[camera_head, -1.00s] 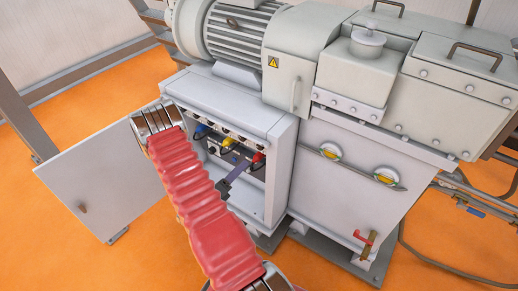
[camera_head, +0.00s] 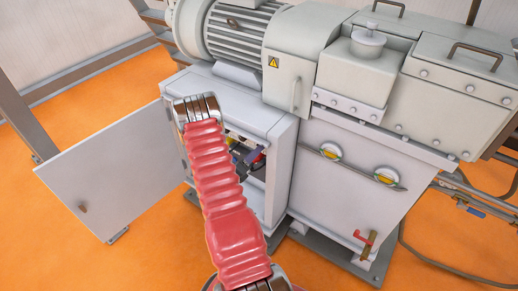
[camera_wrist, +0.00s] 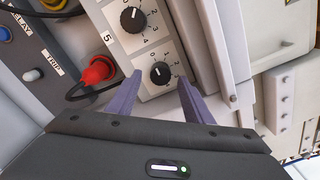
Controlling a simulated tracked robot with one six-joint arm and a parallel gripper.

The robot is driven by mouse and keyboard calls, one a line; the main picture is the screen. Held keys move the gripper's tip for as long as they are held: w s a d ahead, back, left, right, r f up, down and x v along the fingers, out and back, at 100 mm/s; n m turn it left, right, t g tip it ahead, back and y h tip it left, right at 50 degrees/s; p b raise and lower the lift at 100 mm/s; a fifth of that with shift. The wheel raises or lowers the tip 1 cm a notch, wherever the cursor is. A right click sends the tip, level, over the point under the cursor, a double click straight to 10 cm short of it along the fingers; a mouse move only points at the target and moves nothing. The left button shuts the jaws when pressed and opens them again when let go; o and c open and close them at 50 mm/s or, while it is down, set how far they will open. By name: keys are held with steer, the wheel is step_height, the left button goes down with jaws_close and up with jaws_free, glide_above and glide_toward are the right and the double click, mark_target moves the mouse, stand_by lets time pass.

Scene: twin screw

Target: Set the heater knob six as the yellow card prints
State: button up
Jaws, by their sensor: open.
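My gripper (camera_wrist: 159,80) is open in the wrist view, its two purple fingers on either side of a black dial knob (camera_wrist: 160,72). The knob sits on a white plate with a printed number scale, and I cannot tell whether the fingers touch it. This knob's own number label does not show; the left finger covers part of its plate. A second black knob (camera_wrist: 133,18) is above it, beside a label 5 (camera_wrist: 108,40). In the head view my arm hides the knobs and most of the gripper. I cannot make out a yellow card.
A red plug (camera_wrist: 97,70) with a black cable is left of the knobs, near a TRIP label. A pale wall or frame rises close on the right. In the head view the cabinet door (camera_head: 115,180) stands open to the left.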

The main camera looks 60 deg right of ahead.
steer(key=shift+s+d, duration=0.15)
steer(key=shift+d, duration=0.55)
steer(key=shift+s+d, duration=0.1)
steer(key=shift+d, duration=0.6)
steer(key=c, duration=1.1)
steer(key=shift+o, duration=0.2)
